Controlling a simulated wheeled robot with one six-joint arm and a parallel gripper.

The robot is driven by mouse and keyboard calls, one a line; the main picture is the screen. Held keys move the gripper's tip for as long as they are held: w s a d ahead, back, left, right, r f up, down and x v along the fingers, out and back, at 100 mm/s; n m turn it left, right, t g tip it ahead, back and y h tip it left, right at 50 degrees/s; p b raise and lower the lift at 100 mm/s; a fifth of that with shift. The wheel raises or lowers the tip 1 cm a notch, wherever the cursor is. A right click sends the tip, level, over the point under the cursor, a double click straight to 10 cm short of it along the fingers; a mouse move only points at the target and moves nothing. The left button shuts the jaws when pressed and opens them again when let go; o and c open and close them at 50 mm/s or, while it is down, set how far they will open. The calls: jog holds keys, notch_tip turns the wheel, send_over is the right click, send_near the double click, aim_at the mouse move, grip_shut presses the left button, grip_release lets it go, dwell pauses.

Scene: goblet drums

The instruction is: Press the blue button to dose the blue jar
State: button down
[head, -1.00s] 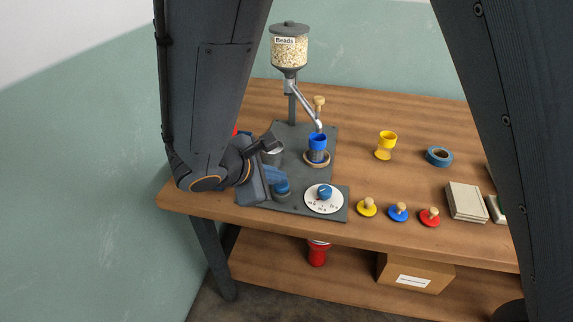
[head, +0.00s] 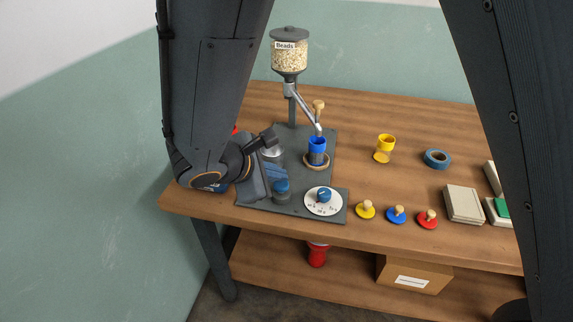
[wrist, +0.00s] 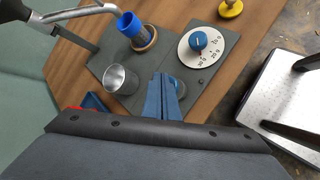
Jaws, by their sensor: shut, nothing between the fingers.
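The blue button (head: 281,187) sits on a short grey cylinder at the front of the dark base plate. In the wrist view the button (wrist: 181,88) is partly hidden behind my fingers. My gripper (head: 283,173) is shut and empty, its blue fingers close beside and above the button. In the wrist view the shut fingers (wrist: 163,78) point toward the plate; I cannot tell whether they touch the button. The blue jar (head: 317,147) stands upright under the spout of the bead dispenser (head: 289,52). The blue jar (wrist: 128,25) also shows in the wrist view.
A white dial (head: 323,207) with a blue knob is right of the button. A metal cup (wrist: 120,78) stands behind my fingers. Yellow, blue and red knobbed lids (head: 397,215) line the table's front edge. A yellow jar (head: 386,142) and blue tape (head: 437,158) are farther right.

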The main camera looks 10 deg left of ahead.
aim_at(278, 187)
jog(key=shift+r, duration=0.35)
jog(key=shift+r, duration=0.1)
jog(key=shift+r+p, duration=2)
jog(key=shift+r, duration=0.45)
jog(key=shift+d, duration=0.1)
jog(key=s+d+m+g+y, duration=0.2)
jog(key=s+d+m+g, duration=0.1)
jog(key=d+m, duration=0.7)
jog(key=s+d+f+m+g+y, duration=0.1)
jog(key=s+d+m+g, duration=0.3)
jog(key=d+m, duration=0.7)
jog(key=s+d+y, duration=0.1)
jog(key=d, duration=0.7)
jog(key=shift+f, duration=0.2)
